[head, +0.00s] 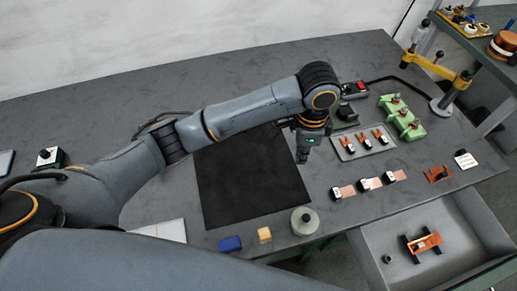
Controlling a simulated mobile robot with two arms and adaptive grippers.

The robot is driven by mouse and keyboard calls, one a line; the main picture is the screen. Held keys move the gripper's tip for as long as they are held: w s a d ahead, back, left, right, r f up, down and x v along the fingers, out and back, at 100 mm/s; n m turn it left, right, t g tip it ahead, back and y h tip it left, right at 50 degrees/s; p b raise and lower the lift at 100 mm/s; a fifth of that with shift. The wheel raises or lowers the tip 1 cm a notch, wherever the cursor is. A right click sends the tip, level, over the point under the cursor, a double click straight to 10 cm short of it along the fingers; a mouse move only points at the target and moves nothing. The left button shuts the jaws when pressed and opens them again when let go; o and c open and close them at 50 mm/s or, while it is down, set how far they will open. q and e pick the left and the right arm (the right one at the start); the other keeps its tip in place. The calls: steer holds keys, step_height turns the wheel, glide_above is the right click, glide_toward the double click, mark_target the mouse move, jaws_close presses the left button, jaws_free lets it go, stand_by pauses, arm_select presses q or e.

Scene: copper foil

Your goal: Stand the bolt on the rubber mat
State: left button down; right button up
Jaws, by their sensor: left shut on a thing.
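The black rubber mat (240,180) lies flat on the grey workbench, left of the middle, and its surface looks bare. My left gripper (303,157) points down at the mat's right edge, left of the tray with orange-handled pieces. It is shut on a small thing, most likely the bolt. That thing is too small and too hidden by the fingers to make out, and I cannot tell if it touches the bench. I see no bolt elsewhere for sure. My right gripper is not in view.
A grey tray (347,156), green blocks (401,113) and small copper pieces (370,184) stand to the right.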

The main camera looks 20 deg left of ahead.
arm_select(q)
steer(key=a+f+p, duration=0.1)
steer(key=a+f, duration=0.1)
steer(key=a, duration=0.3)
steer(key=p, duration=0.2)
glide_above(262, 166)
steer(key=d, duration=0.1)
step_height(262, 166, down, 5)
steer(key=shift+d, duration=0.1)
steer(key=shift+f, duration=0.2)
steer(key=shift+a+f, duration=0.25)
steer(key=shift+a, duration=0.1)
steer(key=f, duration=0.3)
steer(key=shift+w+a+f, duration=0.15)
steer(key=shift+a, duration=0.1)
steer(key=shift+f, duration=0.15)
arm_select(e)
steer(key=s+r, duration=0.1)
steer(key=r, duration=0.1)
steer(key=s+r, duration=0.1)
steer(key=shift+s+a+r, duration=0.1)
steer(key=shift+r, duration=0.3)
